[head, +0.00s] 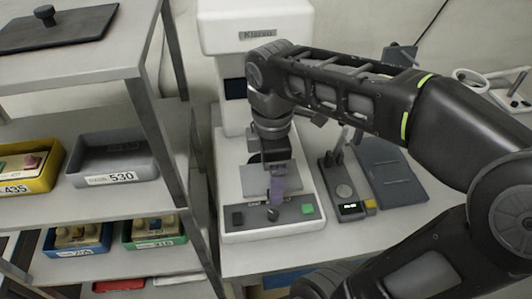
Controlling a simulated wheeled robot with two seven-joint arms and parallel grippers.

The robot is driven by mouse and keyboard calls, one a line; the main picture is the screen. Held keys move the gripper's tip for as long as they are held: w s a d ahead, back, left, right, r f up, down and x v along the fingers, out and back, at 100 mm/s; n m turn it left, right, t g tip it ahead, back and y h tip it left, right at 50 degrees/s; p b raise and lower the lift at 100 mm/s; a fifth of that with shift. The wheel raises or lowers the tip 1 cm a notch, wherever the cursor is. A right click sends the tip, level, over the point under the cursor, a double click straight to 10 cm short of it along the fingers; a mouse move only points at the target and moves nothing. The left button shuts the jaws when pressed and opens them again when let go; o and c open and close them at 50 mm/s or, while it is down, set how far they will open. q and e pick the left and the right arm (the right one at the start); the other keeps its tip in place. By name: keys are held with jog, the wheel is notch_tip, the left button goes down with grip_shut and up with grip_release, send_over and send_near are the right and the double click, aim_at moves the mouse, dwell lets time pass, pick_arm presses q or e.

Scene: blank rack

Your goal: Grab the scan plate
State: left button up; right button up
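A flat grey plate (255,178) lies on the bed of the white machine (233,211); I cannot tell for certain that it is the scan plate. My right gripper (277,190) points down over this plate, in front of the machine's upright part. The finger gap is not clear, and the gripper hides part of the plate. A dark round knob (272,213) shows just below the fingertips. My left gripper is out of view.
A black plate with a knob (62,28) lies on the rack's top shelf. Grey (112,160), yellow (50,178), blue (62,240) and green (140,235) bins stand on lower shelves. A small dark device (343,190) and a dark blue-grey panel (395,180) lie right of the machine.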

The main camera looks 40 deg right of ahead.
jog(key=s+a, duration=0.4)
jog(key=s, duration=0.4)
jog(key=shift+s+a, duration=0.4)
jog(key=shift+w, duration=0.1)
